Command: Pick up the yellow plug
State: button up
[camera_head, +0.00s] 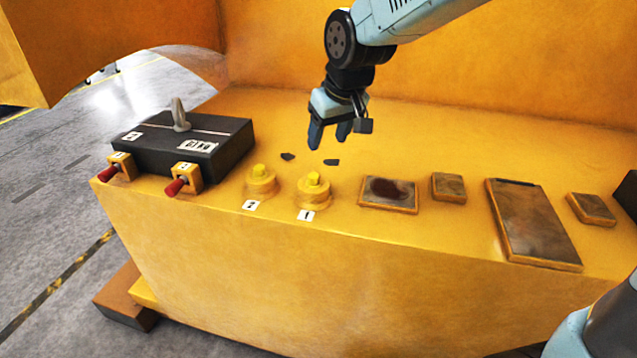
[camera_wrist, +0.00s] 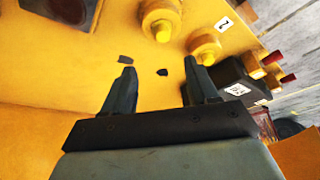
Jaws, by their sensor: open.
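Two yellow plugs stand upright on round yellow bosses on the yellow casting. One plug (camera_head: 313,180) is behind the label "1", and the other plug (camera_head: 259,171) is behind the label "2". Both also show at the top of the wrist view, one plug at the upper middle (camera_wrist: 163,33) and one further right (camera_wrist: 207,57). My gripper (camera_head: 329,146) is open and empty, pointing down above the casting, behind the plugs and apart from them.
A black block (camera_head: 183,142) with a grey ring stands at the left, with two red-tipped clamps in front. Several flat plates (camera_head: 388,194) lie to the right. Two small dark flakes (camera_head: 331,162) lie under my gripper. A tall yellow wall (camera_head: 450,80) rises behind.

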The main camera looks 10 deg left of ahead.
send_over(314, 176)
jog(key=s+d, duration=0.1)
jog(key=d, duration=0.1)
notch_tip(314, 176, down, 7)
jog(key=shift+s+a+f, duration=0.1)
jog(key=shift+f, duration=0.1)
jog(key=x, duration=0.3)
jog(key=shift+s+a+f, duration=0.2)
jog(key=shift+a+f, duration=0.05)
jog(key=shift+f, duration=0.15)
jog(key=shift+w+a+f, duration=0.15)
jog(key=shift+w+f, duration=0.1)
jog(key=shift+f, duration=0.35)
jog(key=c, duration=0.9)
